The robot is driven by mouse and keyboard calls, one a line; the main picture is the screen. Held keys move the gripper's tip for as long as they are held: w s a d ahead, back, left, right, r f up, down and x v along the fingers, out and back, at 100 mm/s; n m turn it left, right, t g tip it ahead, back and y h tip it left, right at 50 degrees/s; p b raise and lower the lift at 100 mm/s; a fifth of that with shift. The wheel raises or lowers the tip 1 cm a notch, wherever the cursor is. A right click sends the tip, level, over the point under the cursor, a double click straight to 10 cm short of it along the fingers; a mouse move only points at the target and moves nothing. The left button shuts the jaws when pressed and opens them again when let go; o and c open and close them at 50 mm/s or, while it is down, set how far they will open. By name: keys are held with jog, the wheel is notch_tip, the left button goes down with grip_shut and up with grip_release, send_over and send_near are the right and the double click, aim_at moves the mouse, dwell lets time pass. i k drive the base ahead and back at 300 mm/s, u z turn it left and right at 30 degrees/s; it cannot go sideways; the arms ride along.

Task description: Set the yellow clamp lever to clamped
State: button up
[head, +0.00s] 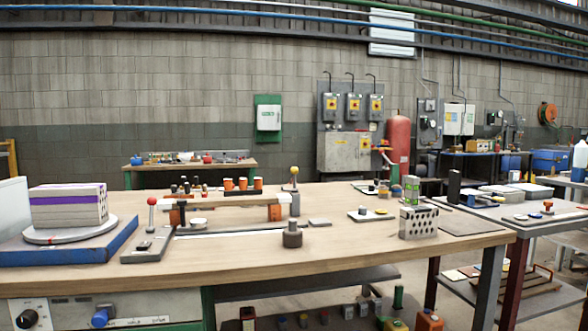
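A lever with a yellow ball knob (294,171) stands roughly upright on a grey post near the back middle of the wooden workbench (345,240). It appears to be the yellow clamp lever. Its lower part is small, and I cannot tell its clamp setting. A second lever with a red ball knob (152,201) stands upright on a dark base at the left of the bench. My gripper is not in view.
A blue platform (70,243) with a round plate and a striped block stands at the left. A long bar fixture (222,202), orange cups, a dark cylinder (292,238) and a perforated block (419,223) occupy the bench. Its front middle is mostly clear.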

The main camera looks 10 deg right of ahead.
aim_at(294, 170)
jog(key=z, duration=0.4)
jog(key=k, duration=0.55)
jog(key=z, duration=0.85)
jog(key=i, duration=0.7)
jog(key=u, duration=0.75)
jog(key=i, duration=0.45)
jog(key=u, duration=0.5)
